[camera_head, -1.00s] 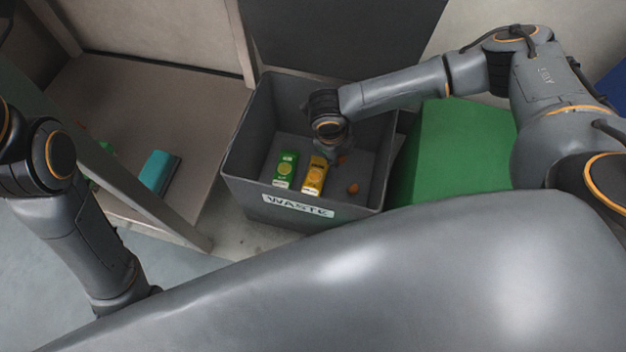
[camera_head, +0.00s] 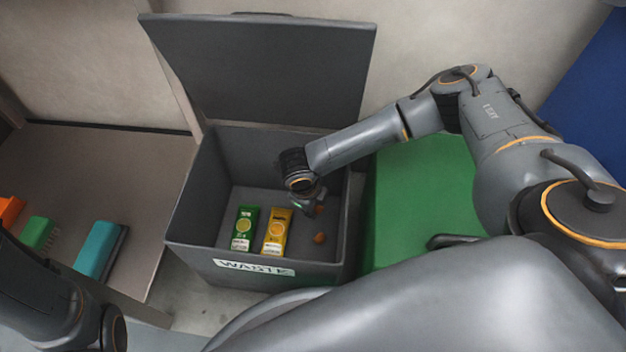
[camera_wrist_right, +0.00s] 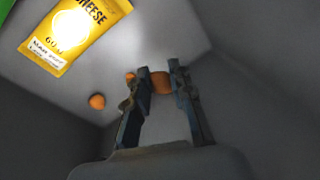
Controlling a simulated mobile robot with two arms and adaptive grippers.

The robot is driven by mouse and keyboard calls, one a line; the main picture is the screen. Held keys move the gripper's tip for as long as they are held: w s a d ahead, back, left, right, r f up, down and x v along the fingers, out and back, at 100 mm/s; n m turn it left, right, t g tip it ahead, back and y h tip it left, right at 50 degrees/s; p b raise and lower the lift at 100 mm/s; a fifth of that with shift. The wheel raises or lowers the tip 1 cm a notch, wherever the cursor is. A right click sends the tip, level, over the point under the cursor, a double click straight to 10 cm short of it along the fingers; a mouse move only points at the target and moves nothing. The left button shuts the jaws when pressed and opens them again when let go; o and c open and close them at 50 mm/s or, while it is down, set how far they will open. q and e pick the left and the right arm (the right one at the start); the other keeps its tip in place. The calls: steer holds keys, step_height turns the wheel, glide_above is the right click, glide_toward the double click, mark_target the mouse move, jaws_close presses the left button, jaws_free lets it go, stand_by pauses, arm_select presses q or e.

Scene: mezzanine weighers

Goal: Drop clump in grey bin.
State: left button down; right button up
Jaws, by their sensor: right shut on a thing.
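The grey bin (camera_head: 195,215), labelled WASTE, stands open in the middle of the head view. My right gripper (camera_head: 312,207) reaches down inside it. In the right wrist view my right gripper (camera_wrist_right: 158,70) is shut on an orange-brown clump (camera_wrist_right: 161,83), which shows between its fingers; the fingers hide part of it. The bin floor lies beyond the fingertips. My left arm is at the lower left of the head view, but its gripper is out of view.
A green packet (camera_head: 244,228), a yellow packet (camera_head: 276,231) and a loose orange lump (camera_head: 320,238) lie in the bin. The raised lid (camera_head: 270,70) stands behind. A green box (camera_head: 420,200) is at right. Brushes, one teal (camera_head: 97,249), lie on the left surface.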

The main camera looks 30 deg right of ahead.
steer(key=x, duration=0.1)
steer(key=b, duration=0.1)
steer(key=b+x, duration=0.1)
steer(key=shift+s+a+f, duration=0.1)
steer(key=shift+a+f, duration=0.1)
steer(key=shift+f, duration=0.6)
steer(key=shift+r, duration=0.15)
steer(key=shift+f, duration=0.2)
steer(key=shift+f, duration=0.4)
steer(key=o, duration=0.9)
steer(key=shift+o, duration=0.2)
steer(key=shift+r, duration=0.1)
